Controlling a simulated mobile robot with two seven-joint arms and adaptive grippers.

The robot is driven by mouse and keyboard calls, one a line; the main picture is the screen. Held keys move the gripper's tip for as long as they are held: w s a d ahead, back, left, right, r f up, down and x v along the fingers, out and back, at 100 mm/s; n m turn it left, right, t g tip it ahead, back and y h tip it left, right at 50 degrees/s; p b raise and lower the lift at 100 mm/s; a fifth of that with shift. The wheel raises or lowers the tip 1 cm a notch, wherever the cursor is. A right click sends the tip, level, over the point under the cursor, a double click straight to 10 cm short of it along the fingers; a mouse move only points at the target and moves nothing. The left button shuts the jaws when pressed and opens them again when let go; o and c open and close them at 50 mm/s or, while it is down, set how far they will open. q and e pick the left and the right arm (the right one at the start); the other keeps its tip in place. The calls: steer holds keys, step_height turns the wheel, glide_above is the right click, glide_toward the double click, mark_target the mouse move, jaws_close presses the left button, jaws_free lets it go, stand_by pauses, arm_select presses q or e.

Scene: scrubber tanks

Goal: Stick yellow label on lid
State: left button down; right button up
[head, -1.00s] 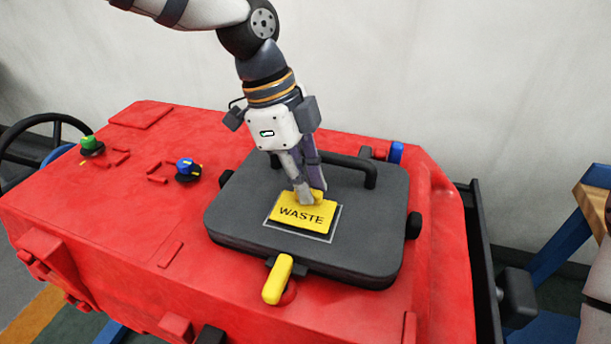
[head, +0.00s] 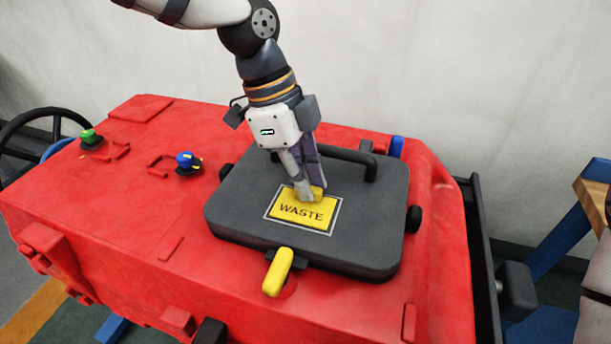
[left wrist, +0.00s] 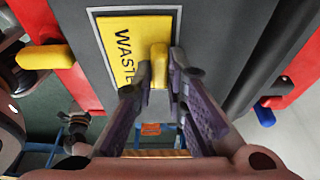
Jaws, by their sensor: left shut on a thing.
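The yellow label (head: 299,210) reads "WASTE" and lies within the pale rectangular outline on the dark grey lid (head: 370,240). It looks flat on the lid, with an even margin inside the outline. My left gripper (head: 311,194) points down at the label's far edge and is shut on its raised yellow tab. In the left wrist view the fingers (left wrist: 160,85) close around the tab, and the label (left wrist: 130,45) lies inside the outline beyond them. The fingers hide part of the label's far edge. My right gripper is not in view.
The lid sits on a red tank (head: 120,220). A yellow latch handle (head: 278,272) is at the lid's front, and a black bar handle (head: 370,167) stands behind the gripper. A blue knob (head: 187,162) and a green knob (head: 90,136) are to the left.

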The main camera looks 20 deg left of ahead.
arm_select(q)
steer(key=shift+r, duration=0.2)
steer(key=c, duration=1.5)
jaws_free()
steer(key=shift+c, duration=0.2)
steer(key=shift+o, duration=0.3)
steer(key=o, duration=0.4)
steer(key=shift+v, duration=2.2)
steer(key=shift+r, duration=2.5)
